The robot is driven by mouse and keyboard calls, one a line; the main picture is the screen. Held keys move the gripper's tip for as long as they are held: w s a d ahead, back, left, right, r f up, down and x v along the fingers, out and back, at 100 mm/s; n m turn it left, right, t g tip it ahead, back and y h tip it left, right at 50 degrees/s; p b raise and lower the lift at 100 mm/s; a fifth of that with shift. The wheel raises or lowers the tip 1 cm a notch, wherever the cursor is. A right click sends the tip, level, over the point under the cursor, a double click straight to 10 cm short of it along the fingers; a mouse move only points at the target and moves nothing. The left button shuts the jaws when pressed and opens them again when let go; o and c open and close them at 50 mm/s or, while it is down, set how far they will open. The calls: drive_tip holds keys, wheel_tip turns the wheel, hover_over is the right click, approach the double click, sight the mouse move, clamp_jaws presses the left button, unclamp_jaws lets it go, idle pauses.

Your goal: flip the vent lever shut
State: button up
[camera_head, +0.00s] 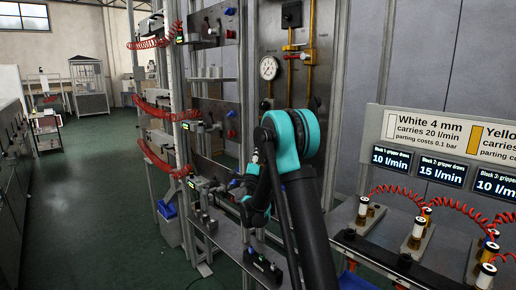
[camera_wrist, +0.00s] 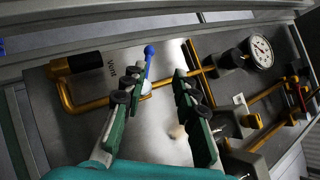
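In the wrist view, the vent lever (camera_wrist: 148,58) is a thin lever with a blue tip. It stands out from the yellow pipework beside a dark cylindrical fitting (camera_wrist: 75,64) and the label "Vent" (camera_wrist: 111,65). My gripper (camera_wrist: 156,74) is open, its green fingers with dark pads spread apart. The blue tip shows between the fingertips, closer to the left finger. Whether the finger touches it I cannot tell. The lever's base is partly hidden by that finger. In the head view my arm hides the gripper's fingers and the vent lever.
A round pressure gauge (camera_wrist: 260,50) and more yellow piping share the metal panel (camera_head: 278,38). A red-handled valve (camera_head: 297,56) is above my arm in the head view. At right stands a bench with red coiled hoses (camera_head: 400,190) and a sign (camera_head: 445,132).

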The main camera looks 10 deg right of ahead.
drive_tip(key=s+a, duration=0.2)
drive_tip(key=s, duration=0.5)
drive_tip(key=shift+s, duration=0.35)
drive_tip(key=w+d+g, duration=0.1)
drive_tip(key=w, duration=0.4)
drive_tip(key=w+d+r+m+g+y, duration=0.1)
drive_tip(key=w+d, duration=0.1)
drive_tip(key=w, duration=0.3)
drive_tip(key=w+d+r+m+y, duration=0.1)
drive_tip(key=w, duration=0.4)
drive_tip(key=shift+w+d+g, duration=0.1)
drive_tip(key=shift+d+g, duration=0.2)
drive_tip(key=shift+g, duration=0.1)
drive_tip(key=shift+c, duration=0.5)
clamp_jaws()
